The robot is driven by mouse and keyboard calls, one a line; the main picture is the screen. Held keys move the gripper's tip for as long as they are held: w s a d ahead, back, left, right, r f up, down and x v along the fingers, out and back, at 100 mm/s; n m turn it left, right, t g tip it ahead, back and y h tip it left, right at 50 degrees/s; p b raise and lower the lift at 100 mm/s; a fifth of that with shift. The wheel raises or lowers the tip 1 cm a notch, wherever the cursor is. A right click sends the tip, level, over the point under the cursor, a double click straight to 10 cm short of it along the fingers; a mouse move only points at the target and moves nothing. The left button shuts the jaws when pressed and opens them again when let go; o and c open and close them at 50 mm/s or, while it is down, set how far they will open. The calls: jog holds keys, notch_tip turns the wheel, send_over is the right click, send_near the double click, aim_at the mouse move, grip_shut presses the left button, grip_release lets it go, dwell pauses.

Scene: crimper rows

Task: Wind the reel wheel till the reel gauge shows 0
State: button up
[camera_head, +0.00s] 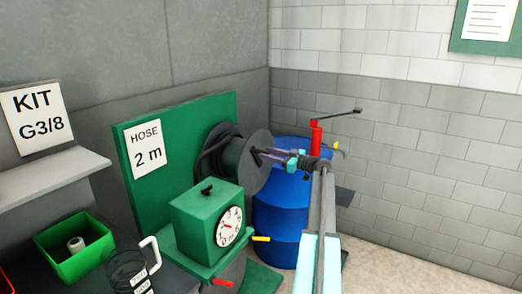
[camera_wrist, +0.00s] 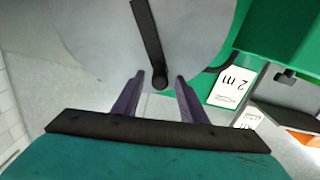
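The reel wheel (camera_head: 256,165) is a grey disc on the green back panel, with dark hose wound behind it. In the wrist view the disc (camera_wrist: 90,35) fills the top, with a dark crank bar (camera_wrist: 148,35) ending in a round knob (camera_wrist: 160,82). My gripper (camera_head: 264,154) is in front of the wheel. In the wrist view its purple fingers (camera_wrist: 160,77) are open, with the knob between their tips; contact cannot be told. A white round dial (camera_head: 229,227) sits on a green box; whether it is the reel gauge and its reading cannot be told.
A sign (camera_head: 147,148) reads HOSE 2 m. A blue barrel (camera_head: 283,215) with a red pump (camera_head: 316,138) stands behind my arm. A green bin (camera_head: 75,248) and a clear jug (camera_head: 128,270) are at lower left. A grey shelf (camera_head: 50,180) juts out at left.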

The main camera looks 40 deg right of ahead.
aim_at(254, 150)
jog(key=shift+p+x, duration=0.75)
jog(key=shift+x, duration=1.65)
grip_shut()
